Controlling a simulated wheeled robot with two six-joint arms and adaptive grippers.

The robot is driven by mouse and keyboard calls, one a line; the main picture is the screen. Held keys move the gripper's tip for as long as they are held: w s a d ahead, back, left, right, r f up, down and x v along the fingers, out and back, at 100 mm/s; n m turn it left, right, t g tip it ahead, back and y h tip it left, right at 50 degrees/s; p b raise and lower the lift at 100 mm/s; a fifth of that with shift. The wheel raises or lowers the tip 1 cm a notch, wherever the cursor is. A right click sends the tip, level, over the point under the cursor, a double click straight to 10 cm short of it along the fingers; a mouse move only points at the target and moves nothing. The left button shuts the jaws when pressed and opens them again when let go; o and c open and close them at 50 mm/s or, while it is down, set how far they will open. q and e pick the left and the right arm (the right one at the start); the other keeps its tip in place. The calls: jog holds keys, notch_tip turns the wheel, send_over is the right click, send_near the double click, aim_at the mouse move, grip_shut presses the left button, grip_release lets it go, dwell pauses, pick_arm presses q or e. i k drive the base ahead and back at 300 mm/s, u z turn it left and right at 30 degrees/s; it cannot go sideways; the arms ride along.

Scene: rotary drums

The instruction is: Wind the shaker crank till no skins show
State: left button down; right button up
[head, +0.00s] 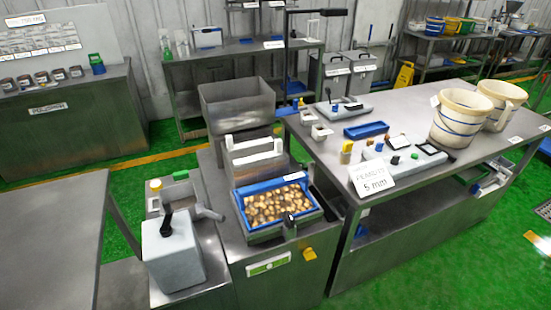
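A shaker tray (240,205) with a blue rim stands on a steel cabinet in the middle. It holds many pale and brown pieces; the brown ones look like skins, but they are too small to tell apart surely. A dark knob or handle (290,219) shows at the tray's front right edge. A grey box (176,258) with a black lever (166,224) stands to the left of the tray. I cannot tell which of these handles is the shaker crank. Neither of my grippers is in view.
A steel hopper (238,108) stands behind the tray. The right table (430,185) holds a "PEANUTS 5 mm" sign (371,178), a blue bin (366,130), small devices and two white buckets (459,117). The left table (60,240) is bare. Green floor lies between them.

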aim_at(166, 230)
jog(key=u, duration=0.05)
jog(key=k, duration=0.2)
jog(key=u, duration=0.05)
jog(key=i, duration=1.05)
jog(key=u, duration=0.85)
